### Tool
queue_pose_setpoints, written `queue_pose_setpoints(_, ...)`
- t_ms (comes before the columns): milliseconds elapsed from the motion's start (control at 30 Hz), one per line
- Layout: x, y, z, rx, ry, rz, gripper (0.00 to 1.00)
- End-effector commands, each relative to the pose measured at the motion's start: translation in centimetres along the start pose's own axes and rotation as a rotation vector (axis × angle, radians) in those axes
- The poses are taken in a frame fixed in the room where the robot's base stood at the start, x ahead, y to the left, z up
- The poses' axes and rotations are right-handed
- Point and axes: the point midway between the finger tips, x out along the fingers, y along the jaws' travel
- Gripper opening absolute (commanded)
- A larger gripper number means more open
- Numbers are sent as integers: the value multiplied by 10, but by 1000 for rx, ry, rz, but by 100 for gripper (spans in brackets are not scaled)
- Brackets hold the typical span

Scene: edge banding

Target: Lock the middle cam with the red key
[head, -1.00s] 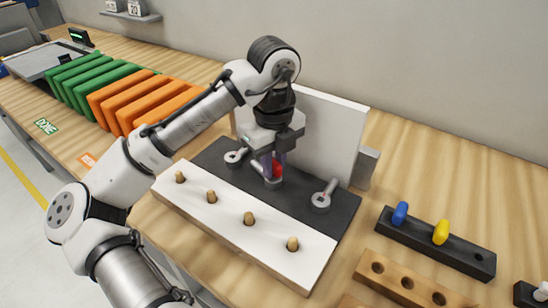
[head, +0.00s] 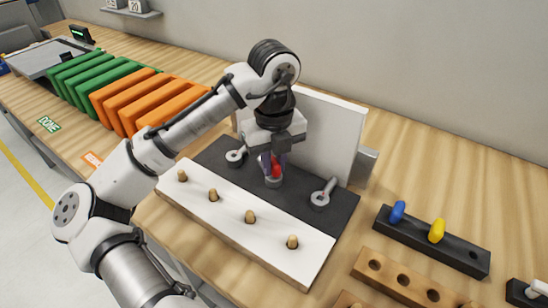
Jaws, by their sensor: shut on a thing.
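The red key (head: 276,169) is upright between the fingers of my gripper (head: 273,163), which is shut on it. The key is at the middle cam (head: 273,182), and its lower end meets the cam's top; how deep it sits is hidden. The left cam (head: 236,157) and the right cam (head: 321,197) stand on the same dark mat (head: 285,211), each with a light lever. The middle cam's lever is mostly hidden behind my fingers.
A white board with several wooden dowels (head: 250,216) lies in front of the cams. A white upright panel (head: 335,135) stands close behind. A black key rack (head: 420,245) with blue (head: 397,211) and yellow (head: 437,230) keys is at right, beside a wooden block with holes (head: 402,279).

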Motion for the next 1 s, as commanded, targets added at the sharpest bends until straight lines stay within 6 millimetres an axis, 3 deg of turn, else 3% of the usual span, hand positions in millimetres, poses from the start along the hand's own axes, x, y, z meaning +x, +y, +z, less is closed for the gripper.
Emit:
queue_pose_setpoints(400, -1, 1, 1, 223, -2, 5, 0)
queue_pose_setpoints(1000, 0, -1, -1, 369, 2, 11, 0)
